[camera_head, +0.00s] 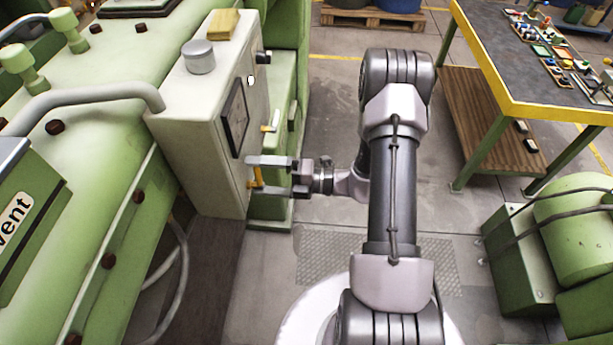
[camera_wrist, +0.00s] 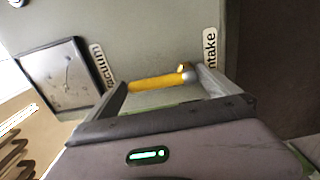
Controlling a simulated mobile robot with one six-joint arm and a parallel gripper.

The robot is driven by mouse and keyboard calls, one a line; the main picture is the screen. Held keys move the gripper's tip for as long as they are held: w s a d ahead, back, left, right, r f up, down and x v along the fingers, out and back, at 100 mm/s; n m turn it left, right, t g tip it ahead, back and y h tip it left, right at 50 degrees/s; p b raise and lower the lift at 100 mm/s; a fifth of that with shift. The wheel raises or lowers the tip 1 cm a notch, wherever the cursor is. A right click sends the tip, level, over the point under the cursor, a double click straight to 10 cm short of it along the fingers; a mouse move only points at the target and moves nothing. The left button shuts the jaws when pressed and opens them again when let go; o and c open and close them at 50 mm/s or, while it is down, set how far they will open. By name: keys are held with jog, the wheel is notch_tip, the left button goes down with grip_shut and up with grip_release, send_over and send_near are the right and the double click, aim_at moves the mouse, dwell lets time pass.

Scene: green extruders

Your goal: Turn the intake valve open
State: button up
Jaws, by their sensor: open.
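The intake valve has a yellow lever handle (camera_wrist: 155,82) beside a white label that partly reads "intake" (camera_wrist: 211,48) in the wrist view. The lever lies across the wrist view, its small pivot end toward that label. In the head view the lever (camera_head: 257,179) shows as a short upright yellow piece low on the pale control box. My gripper (camera_head: 256,175) is open at the box face, one finger above the lever and one below. In the wrist view its fingers (camera_wrist: 167,88) stand at either end of the lever. Contact with the lever cannot be told.
A "vacuum" label (camera_wrist: 101,66) sits beside the valve. A workbench (camera_head: 545,60) stands at right, green machinery (camera_head: 575,235) below it. Floor between is clear.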

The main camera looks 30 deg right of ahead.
jog(key=p+v, duration=0.1)
jog(key=v, duration=1.5)
jog(key=shift+s+d, duration=0.2)
jog(key=shift+d, duration=0.05)
jog(key=s+a+r+m+g+h+b, duration=0.1)
jog(key=s+a+r+m+h+b, duration=0.2)
jog(key=a+m, duration=0.3)
jog(key=s+a+r+m+g+h+b, duration=0.2)
jog(key=s+a+r+m+h+b, duration=0.2)
jog(key=m, duration=1.2)
jog(key=s+a+r+m+g+h+b, duration=0.1)
jog(key=s+a+r+m+h+b, duration=0.2)
jog(key=a+m, duration=0.6)
jog(key=r+m+h+b, duration=0.1)
jog(key=m+h, duration=0.1)
jog(key=shift+g+h, duration=0.3)
jog(key=shift+g, duration=0.1)
